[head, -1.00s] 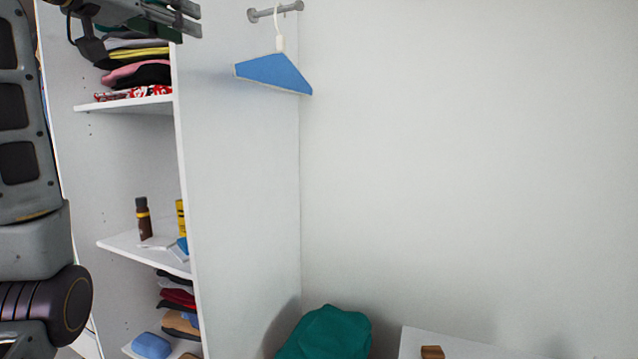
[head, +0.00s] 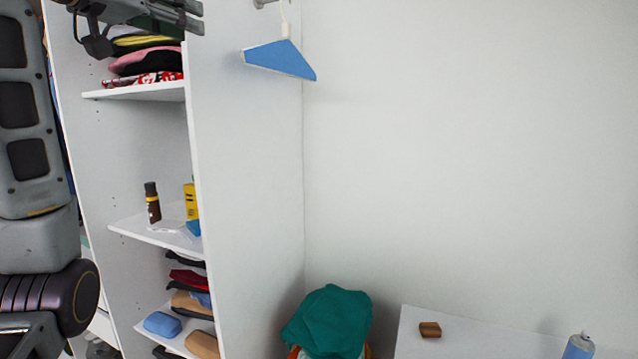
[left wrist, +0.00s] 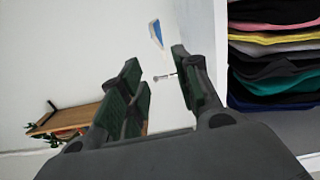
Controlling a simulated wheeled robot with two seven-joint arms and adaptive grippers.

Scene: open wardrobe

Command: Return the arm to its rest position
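My left arm comes in along the left edge of the head view, and its gripper (head: 165,15) is at the top left, partly cut off. It shows in front of the upper wardrobe shelf with folded clothes (head: 145,60). In the left wrist view, the left gripper (left wrist: 158,72) has its fingers apart with nothing between them. The folded clothes stack (left wrist: 275,50) is right of the fingers there. My right arm and gripper are not in view.
A brown bottle (head: 152,203) stands on the middle shelf (head: 150,233). A teal cloth heap (head: 328,320) and a white surface (head: 470,345) with a brown block (head: 430,329) are low down. The wall area right is clear.

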